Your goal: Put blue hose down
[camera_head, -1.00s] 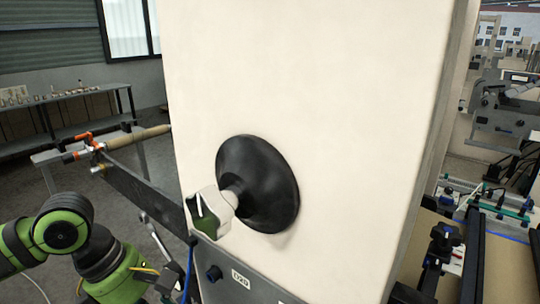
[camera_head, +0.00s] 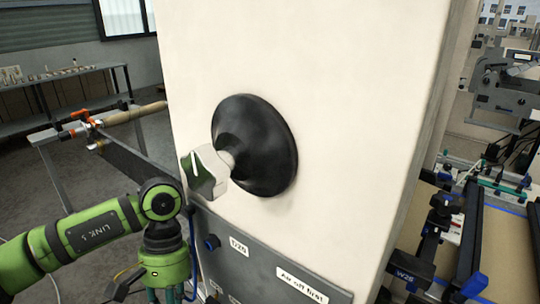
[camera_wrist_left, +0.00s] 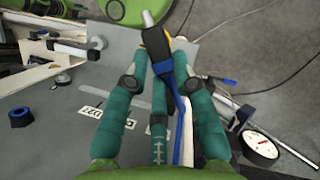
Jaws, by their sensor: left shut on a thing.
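My left gripper (camera_wrist_left: 163,78) is shut on the blue hose (camera_wrist_left: 181,125) at its dark end fitting (camera_wrist_left: 156,44), which has a silver tip. The teal fingers sit on both sides of the fitting, and the hose runs down from it between them. In the head view my left gripper (camera_head: 168,295) points down at the bottom edge, its fingertips cut off. A strip of the blue hose (camera_head: 193,245) shows beside it, in front of the grey panel. My right gripper is in neither view.
A round gauge (camera_wrist_left: 262,148) is at the wrist view's lower right.

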